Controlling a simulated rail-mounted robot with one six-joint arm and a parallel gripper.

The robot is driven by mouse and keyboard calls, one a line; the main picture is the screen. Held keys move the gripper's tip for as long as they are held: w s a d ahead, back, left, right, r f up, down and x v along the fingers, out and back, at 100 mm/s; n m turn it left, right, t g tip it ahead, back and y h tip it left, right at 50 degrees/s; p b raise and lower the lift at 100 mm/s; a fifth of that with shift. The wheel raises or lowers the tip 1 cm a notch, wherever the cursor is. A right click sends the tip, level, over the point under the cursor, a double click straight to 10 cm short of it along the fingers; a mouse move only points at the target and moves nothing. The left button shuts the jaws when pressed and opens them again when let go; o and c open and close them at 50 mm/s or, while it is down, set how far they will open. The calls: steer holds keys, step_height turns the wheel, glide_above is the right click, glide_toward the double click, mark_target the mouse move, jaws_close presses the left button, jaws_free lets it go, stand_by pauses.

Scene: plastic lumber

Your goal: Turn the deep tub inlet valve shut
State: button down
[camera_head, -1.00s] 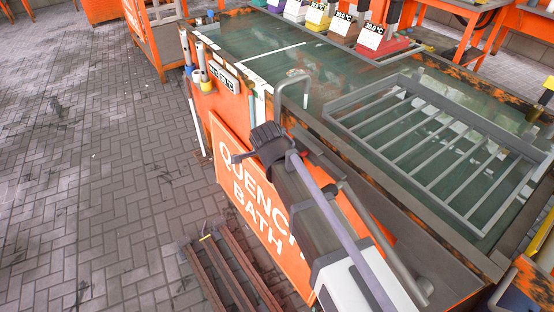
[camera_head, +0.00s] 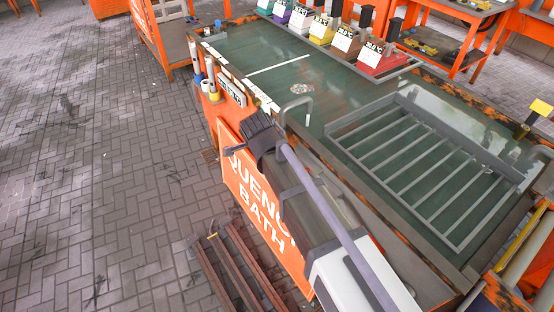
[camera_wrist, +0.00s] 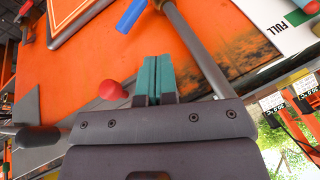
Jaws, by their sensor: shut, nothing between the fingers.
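My gripper (camera_wrist: 153,78) is shut and empty, its teal fingertips together in the wrist view. A red knob (camera_wrist: 113,90) shows just left of the fingertips; I cannot tell whether they touch. A blue handle (camera_wrist: 131,14) shows above them, near a grey pipe (camera_wrist: 192,45). Both lie before an orange panel (camera_wrist: 85,75). I cannot tell which of these, if either, belongs to the deep tub inlet valve. In the head view my arm reaches along the side of the quench bath (camera_head: 255,200), and the fingertips cannot be made out.
The green bath holds a grey slatted rack (camera_head: 362,128). Several coloured units with displays (camera_head: 347,42) stand along its far edge. Blue- and yellow-banded tubes (camera_head: 207,82) are on its left side. Brown rails (camera_head: 240,265) lie on the floor. Paving at left (camera_head: 90,180) is clear.

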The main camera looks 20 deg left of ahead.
steer(key=w+a+f+n+g+h, duration=0.1)
steer(key=w+a+f+g+h, duration=0.1)
steer(key=w+a, duration=0.15)
steer(key=d+f+n+h+b, duration=0.1)
steer(key=d+f+b, duration=0.1)
steer(key=f+b, duration=0.2)
steer(key=d+f+g+b, duration=0.1)
steer(key=d+f+b, duration=0.1)
steer(key=f+b, duration=0.3)
steer(key=shift+s+d+n+h+b, duration=0.2)
steer(key=shift+d+n+h+b, duration=0.1)
steer(key=shift+d+n+h, duration=0.1)
